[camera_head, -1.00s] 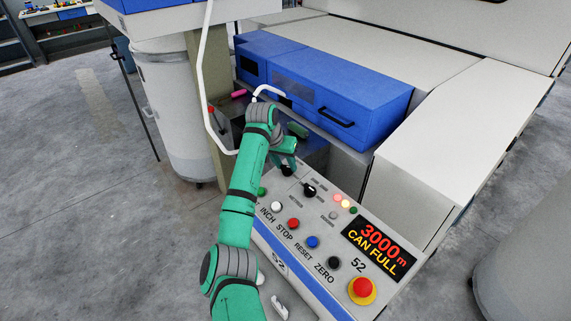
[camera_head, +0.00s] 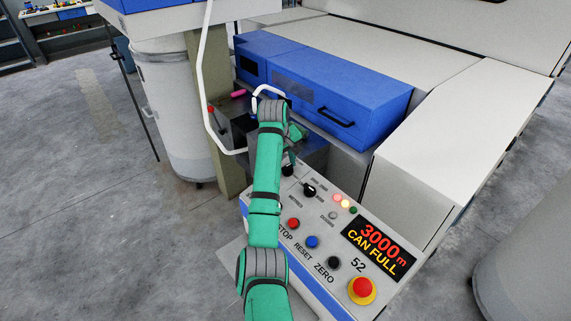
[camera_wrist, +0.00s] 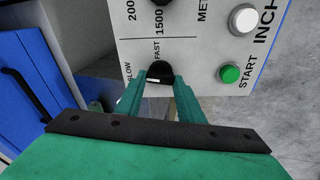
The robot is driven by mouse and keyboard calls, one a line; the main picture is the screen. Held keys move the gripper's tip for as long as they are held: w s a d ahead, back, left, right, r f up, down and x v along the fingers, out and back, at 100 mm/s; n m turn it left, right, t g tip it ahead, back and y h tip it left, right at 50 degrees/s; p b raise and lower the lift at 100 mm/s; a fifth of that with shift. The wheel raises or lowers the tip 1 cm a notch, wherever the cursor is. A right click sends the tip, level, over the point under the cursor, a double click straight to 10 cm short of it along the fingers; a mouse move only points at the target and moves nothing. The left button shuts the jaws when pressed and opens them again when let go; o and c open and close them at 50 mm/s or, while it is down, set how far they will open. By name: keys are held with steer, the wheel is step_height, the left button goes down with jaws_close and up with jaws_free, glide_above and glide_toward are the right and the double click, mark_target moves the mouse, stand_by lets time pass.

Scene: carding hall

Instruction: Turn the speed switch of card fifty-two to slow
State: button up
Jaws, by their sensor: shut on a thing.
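The speed switch is a black knob (camera_wrist: 160,70) between the printed words SLOW and FAST in the wrist view. My gripper (camera_wrist: 161,80) has its two green fingers on either side of it, shut on it. A small pale mark shows near the knob's lower edge, but I cannot tell which word it points at. In the head view the knob (camera_head: 288,170) sits at the far left of the control panel (camera_head: 318,218), partly hidden by my arm. The panel bears the number 52, and its display (camera_head: 377,250) reads 3000 m CAN FULL.
A second black knob (camera_head: 309,190) sits close by on the panel. The green START button (camera_wrist: 230,73) and white INCH button (camera_wrist: 243,20) are near my fingers. A red emergency button (camera_head: 362,287) is at the near end. A white bent rail (camera_head: 203,80) stands left of my arm.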

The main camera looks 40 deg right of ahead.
steer(key=shift+n, duration=1)
steer(key=o, duration=1.1)
steer(key=shift+c, duration=0.2)
steer(key=shift+r, duration=0.1)
steer(key=v, duration=1)
steer(key=shift+r, duration=0.35)
steer(key=shift+s, duration=0.1)
